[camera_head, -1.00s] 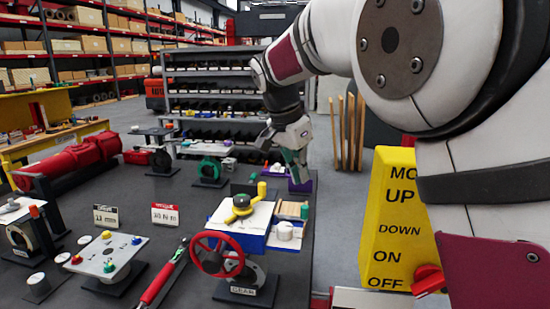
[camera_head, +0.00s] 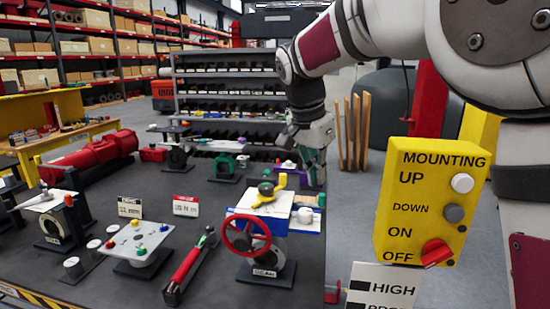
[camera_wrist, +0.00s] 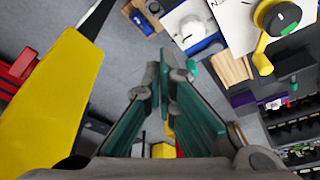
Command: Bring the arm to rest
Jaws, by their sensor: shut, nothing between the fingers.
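My arm reaches in from the right of the head view and bends down to my gripper (camera_head: 314,165). The gripper points downward, with green finger pads, behind and to the right of the valve actuator (camera_head: 270,192). Its fingers are shut and hold nothing. In the wrist view the gripper (camera_wrist: 166,82) has its fingertips close together over grey floor. The actuator has a red handwheel (camera_head: 246,236) in front and a yellow indicator on its top. Part of its top and the yellow lever (camera_wrist: 262,55) show at the upper right of the wrist view.
A yellow control box (camera_head: 420,215) with buttons and a red switch stands right of the dark table (camera_head: 205,285). It seems to be the yellow shape (camera_wrist: 50,100) in the wrist view. A torque wrench (camera_head: 190,264) and a button panel (camera_head: 138,240) lie left of the actuator. Wooden posts (camera_head: 355,130) stand behind.

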